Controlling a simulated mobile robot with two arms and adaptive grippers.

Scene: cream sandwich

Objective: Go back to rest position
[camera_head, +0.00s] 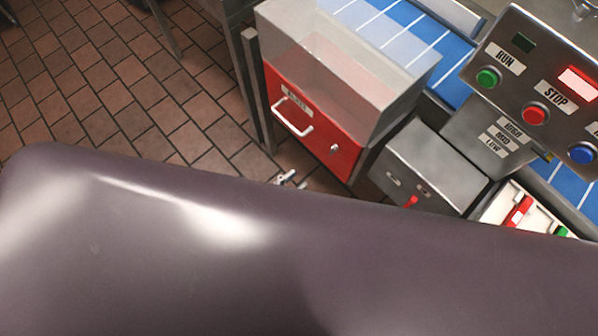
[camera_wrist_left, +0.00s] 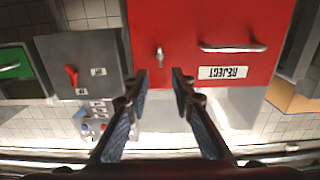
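My left gripper (camera_wrist_left: 161,76) is open, with a gap between its two dark fingers and nothing between them. In the wrist view it points at the red reject bin (camera_wrist_left: 200,30), which shows upside down with its label, handle and small lock; how far apart they are I cannot tell. In the head view only a small light part of the left gripper (camera_head: 289,179) shows past my large dark arm link, in front of the red bin (camera_head: 318,125). My right gripper is not in view.
A clear-walled box (camera_head: 335,60) tops the red bin. A grey box (camera_head: 432,165) with a red switch stands right of it. A control panel (camera_head: 540,85) with run and stop buttons stands over a blue conveyor (camera_head: 405,18). Tiled floor (camera_head: 110,80) is open at left.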

